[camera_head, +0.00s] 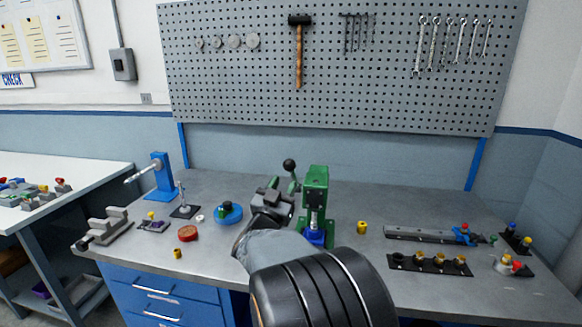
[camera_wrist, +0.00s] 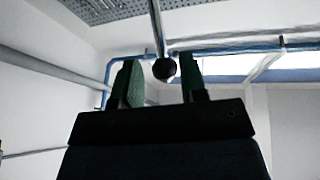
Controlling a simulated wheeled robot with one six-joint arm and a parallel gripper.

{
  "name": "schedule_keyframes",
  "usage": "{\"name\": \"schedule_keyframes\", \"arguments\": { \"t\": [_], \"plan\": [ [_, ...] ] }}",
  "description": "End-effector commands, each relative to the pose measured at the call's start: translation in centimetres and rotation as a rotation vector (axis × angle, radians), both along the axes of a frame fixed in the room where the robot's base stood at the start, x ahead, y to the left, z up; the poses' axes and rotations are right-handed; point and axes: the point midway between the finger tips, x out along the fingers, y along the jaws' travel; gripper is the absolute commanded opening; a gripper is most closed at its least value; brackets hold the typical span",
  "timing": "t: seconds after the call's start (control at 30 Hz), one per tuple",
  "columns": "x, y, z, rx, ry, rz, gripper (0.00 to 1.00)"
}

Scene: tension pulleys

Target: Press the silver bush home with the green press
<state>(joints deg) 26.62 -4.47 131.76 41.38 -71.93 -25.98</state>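The green press (camera_head: 316,190) stands on the bench in the middle of the head view. Its lever (camera_head: 294,186) rises on the left side to a black ball knob (camera_head: 289,165). Below its silver ram (camera_head: 313,217) sits a blue part (camera_head: 316,236). I cannot make out the silver bush for certain. My gripper (camera_head: 273,186) is left of the press, lower than the knob. In the wrist view my gripper (camera_wrist: 157,72) is open, with two green-padded fingers apart. The knob (camera_wrist: 164,69) appears between them, apparently not gripped; its distance is hard to judge.
A yellow part (camera_head: 362,227) stands just right of the press. A blue round fixture (camera_head: 229,213) and a red ring (camera_head: 188,233) lie to the left. A long grey rail (camera_head: 415,235) and a black holder with brass parts (camera_head: 430,263) occupy the right.

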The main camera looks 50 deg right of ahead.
Motion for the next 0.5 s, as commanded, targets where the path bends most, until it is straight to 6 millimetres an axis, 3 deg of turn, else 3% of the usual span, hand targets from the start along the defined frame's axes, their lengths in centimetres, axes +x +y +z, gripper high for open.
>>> {"name": "schedule_keyframes", "arguments": {
  "t": [0.2, 0.5],
  "plan": [
    [1.1, -3.2, 1.5, 0.002, 0.001, -0.002, 0.39],
    [1.9, -5.2, 2.3, 0.001, 0.000, 0.001, 0.39]
  ]
}}
